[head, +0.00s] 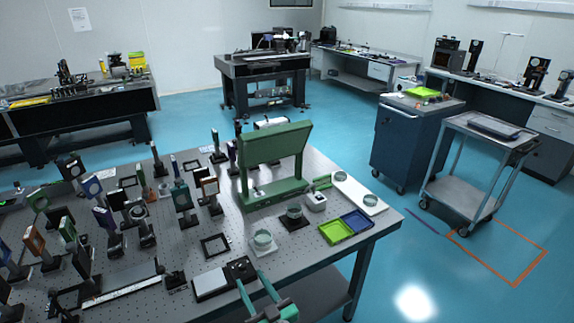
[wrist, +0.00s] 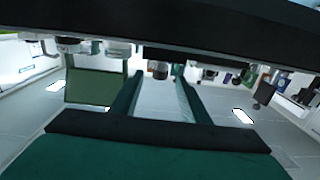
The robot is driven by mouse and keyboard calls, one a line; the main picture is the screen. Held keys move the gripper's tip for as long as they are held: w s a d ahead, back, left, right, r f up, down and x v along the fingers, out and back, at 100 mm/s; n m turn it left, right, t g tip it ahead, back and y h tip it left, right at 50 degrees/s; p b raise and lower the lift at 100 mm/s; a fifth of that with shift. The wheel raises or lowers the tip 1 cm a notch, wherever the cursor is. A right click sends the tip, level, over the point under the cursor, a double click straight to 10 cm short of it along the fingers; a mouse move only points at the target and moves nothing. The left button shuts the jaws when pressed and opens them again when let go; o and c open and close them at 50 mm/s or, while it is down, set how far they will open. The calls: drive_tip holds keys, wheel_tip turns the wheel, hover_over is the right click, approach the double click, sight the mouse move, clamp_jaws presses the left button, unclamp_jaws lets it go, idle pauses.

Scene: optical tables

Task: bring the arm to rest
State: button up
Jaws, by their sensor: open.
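My gripper (head: 251,279) shows at the bottom centre of the head view, its two teal fingers spread apart with nothing seen between them. Its fingertips appear close to a black device (head: 240,268) beside a pale plate (head: 210,283) at the near edge of the optical table; I cannot tell whether they touch. In the wrist view my gripper (wrist: 157,78) also shows two separate fingers with an empty gap. That view looks upside down, with the table's dark edge across the top. My forearm is mostly out of the head view.
The perforated optical table (head: 325,213) holds many mounted optics on its left. A blue cabinet (head: 405,150) and grey cart (head: 470,165) stand right. Blue floor (head: 415,270) is clear at lower right.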

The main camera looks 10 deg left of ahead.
drive_tip(key=s+d+f+m+h, duration=0.35)
drive_tip(key=s+d+f, duration=0.2)
drive_tip(key=s, duration=0.35)
drive_tip(key=s+d+f+m+h, duration=0.35)
drive_tip(key=s+d+f, duration=0.2)
drive_tip(key=s, duration=0.35)
drive_tip(key=s+d+r+h, duration=0.1)
drive_tip(key=s+r, duration=0.3)
drive_tip(key=s, duration=0.6)
drive_tip(key=s+d+r+h, duration=0.2)
drive_tip(key=s+r, duration=0.1)
drive_tip(key=s, duration=0.8)
drive_tip(key=shift+d+r+t+h, duration=0.3)
drive_tip(key=shift+d+r+t, duration=0.1)
drive_tip(key=shift+c, duration=1.4)
drive_tip(key=shift+w, duration=0.1)
drive_tip(key=shift+d, duration=0.1)
